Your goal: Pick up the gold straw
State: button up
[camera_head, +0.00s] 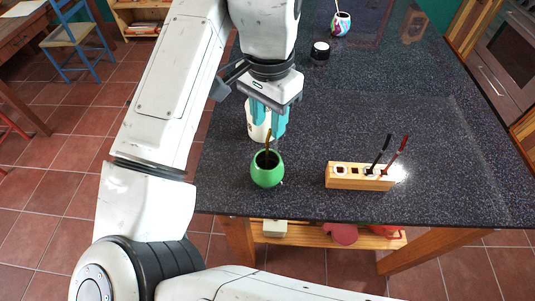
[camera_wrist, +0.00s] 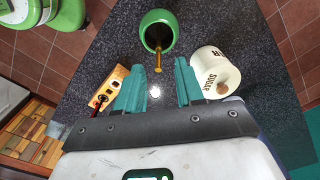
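The gold straw (camera_head: 268,141) stands a little tilted in a round green cup (camera_head: 267,173) near the table's front left. My gripper (camera_head: 268,128) is open and points down, with its teal fingers above and just behind the cup. In the wrist view, the straw (camera_wrist: 158,58) rises from the green cup (camera_wrist: 158,21) toward my gripper (camera_wrist: 160,66). The straw's top end appears between the two fingertips, with a gap on each side. I cannot tell the exact depth between fingers and straw.
A white sugar canister (camera_wrist: 212,75) stands close beside the right finger in the wrist view. A wooden holder (camera_head: 343,178) with a black and a red straw is to the right. A dark jar (camera_head: 320,50) and a colourful cup (camera_head: 340,26) stand farther back. The dark tabletop (camera_head: 400,110) is mostly clear.

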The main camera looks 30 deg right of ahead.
aim_at(267, 142)
jog(key=shift+f, duration=0.9)
jog(key=shift+s+a+f+p, duration=0.15)
jog(key=shift+f+p, duration=0.15)
jog(key=shift+f, duration=1.05)
jog(key=shift+a+f+p, duration=0.1)
jog(key=shift+f+p, duration=0.2)
jog(key=shift+f, duration=1.05)
grip_shut()
